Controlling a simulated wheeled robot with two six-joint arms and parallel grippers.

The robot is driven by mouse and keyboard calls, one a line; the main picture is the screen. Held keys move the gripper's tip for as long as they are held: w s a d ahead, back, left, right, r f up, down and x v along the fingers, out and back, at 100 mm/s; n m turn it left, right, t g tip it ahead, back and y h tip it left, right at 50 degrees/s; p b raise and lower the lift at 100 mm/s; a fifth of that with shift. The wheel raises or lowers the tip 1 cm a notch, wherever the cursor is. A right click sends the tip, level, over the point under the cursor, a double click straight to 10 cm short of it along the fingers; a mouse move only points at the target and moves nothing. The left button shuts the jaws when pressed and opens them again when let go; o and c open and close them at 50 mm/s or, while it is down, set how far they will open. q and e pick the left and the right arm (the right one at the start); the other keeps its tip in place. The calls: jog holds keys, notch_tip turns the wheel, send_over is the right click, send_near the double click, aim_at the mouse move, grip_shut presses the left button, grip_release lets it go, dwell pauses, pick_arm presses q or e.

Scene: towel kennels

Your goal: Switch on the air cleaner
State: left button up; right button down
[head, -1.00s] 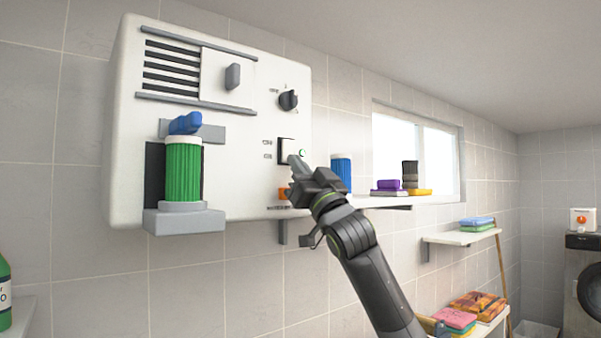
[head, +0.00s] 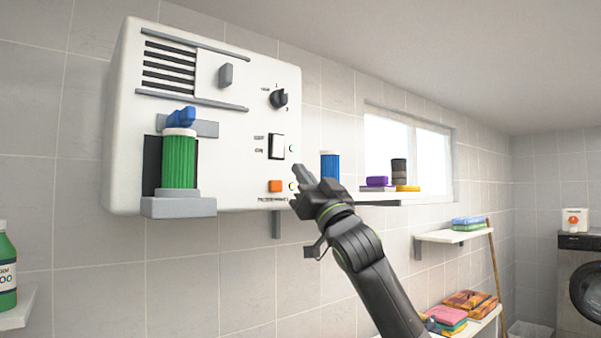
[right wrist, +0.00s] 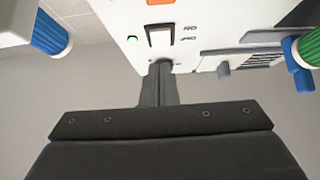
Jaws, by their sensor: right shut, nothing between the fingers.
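The air cleaner (head: 230,125) is a white box on the tiled wall. Its front has a white rocker switch (head: 276,146) with a small green light beside it, a black knob (head: 278,98) above and an orange button (head: 275,186) below. A green ribbed cartridge (head: 179,160) sits in its grey holder under a blue clip (head: 181,117). My right gripper (head: 300,173) is shut and empty, just right of and below the switch, apart from it. In the right wrist view, the switch (right wrist: 160,38) and green light (right wrist: 132,40) show beyond my closed fingertips (right wrist: 160,68). My left gripper is out of view.
A wall shelf (head: 385,196) right of the cleaner holds a blue cartridge (head: 330,165), a purple block (head: 376,181) and a dark cylinder. Lower shelves hold folded cloths (head: 470,301). A green bottle (head: 6,265) stands at far left.

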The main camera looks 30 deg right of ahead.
pick_arm(q)
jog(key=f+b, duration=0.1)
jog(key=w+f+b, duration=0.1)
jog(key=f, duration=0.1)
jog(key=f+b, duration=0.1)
jog(key=b, duration=0.1)
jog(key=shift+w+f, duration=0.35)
pick_arm(e)
jog(key=v, duration=0.6)
jog(key=shift+f, duration=0.65)
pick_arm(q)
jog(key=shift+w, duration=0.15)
pick_arm(e)
jog(key=shift+w, duration=0.1)
